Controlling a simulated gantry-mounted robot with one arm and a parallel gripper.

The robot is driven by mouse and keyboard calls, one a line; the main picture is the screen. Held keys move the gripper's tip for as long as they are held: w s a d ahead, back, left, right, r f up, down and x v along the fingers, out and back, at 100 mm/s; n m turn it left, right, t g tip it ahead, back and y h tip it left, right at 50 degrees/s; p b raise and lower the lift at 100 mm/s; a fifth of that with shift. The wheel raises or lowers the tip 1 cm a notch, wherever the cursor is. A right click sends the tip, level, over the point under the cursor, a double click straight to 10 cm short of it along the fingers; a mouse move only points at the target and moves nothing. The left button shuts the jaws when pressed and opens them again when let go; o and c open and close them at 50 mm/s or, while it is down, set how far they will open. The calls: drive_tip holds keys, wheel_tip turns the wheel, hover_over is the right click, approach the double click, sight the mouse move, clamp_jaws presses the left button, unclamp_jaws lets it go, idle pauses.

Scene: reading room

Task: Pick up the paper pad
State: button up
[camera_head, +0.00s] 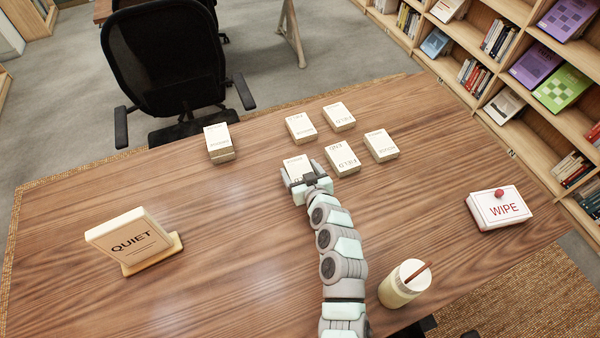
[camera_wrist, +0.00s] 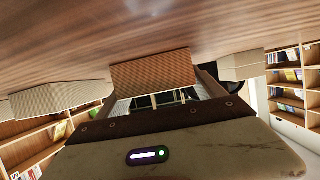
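Several cream, book-like blocks with printed tops lie on the wooden table in the head view; their small print is hard to read, and I cannot tell which is the paper pad. One block (camera_head: 296,165) lies right in front of my gripper (camera_head: 307,183), its near end partly hidden by the gripper. In the wrist view, a brownish block face (camera_wrist: 152,72) stands just ahead of my gripper (camera_wrist: 160,99). The fingers look spread apart, about as wide as this face; contact cannot be made out.
Neighbouring blocks (camera_head: 342,160) (camera_head: 381,145) (camera_head: 300,128) (camera_head: 338,116) lie close by; another (camera_head: 219,143) is farther left. A QUIET sign (camera_head: 132,240), a WIPE box (camera_head: 499,208) and a jar (camera_head: 398,290) with a brown stick stand around. The table's middle left is clear.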

drive_tip(key=c, duration=1.2)
